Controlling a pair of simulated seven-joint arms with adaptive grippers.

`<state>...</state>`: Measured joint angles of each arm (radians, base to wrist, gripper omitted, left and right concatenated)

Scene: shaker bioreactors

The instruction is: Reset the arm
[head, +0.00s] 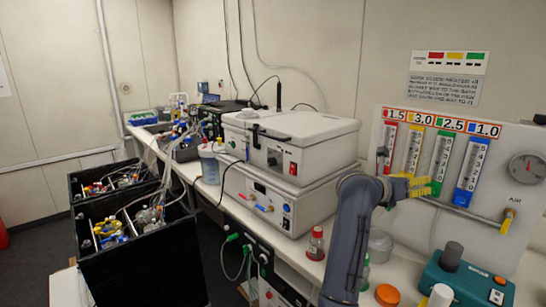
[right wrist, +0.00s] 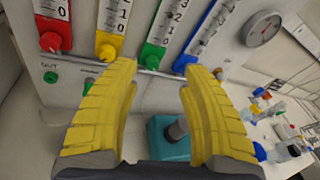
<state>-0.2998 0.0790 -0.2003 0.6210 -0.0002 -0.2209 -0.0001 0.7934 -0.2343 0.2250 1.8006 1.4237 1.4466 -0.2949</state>
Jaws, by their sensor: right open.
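My right arm rises from the bottom of the head view and bends at its top. Its yellow-fingered right gripper (head: 424,187) points right, in front of the flowmeter panel (head: 498,150). In the right wrist view the right gripper (right wrist: 160,72) is open, with nothing between its two yellow fingers. The red knob (right wrist: 51,42), yellow knob (right wrist: 105,51), green knob (right wrist: 150,56) and blue knob (right wrist: 184,63) show beyond the fingertips. I cannot tell whether the fingers touch the panel. My left arm and gripper are not in view.
A white shaker box (head: 320,128) is stacked on a second instrument on the bench. A red-capped bottle (head: 315,243), an orange cap (head: 387,295) and a teal device (head: 470,280) stand near the arm. Black bins (head: 140,265) with tubed vessels stand at left.

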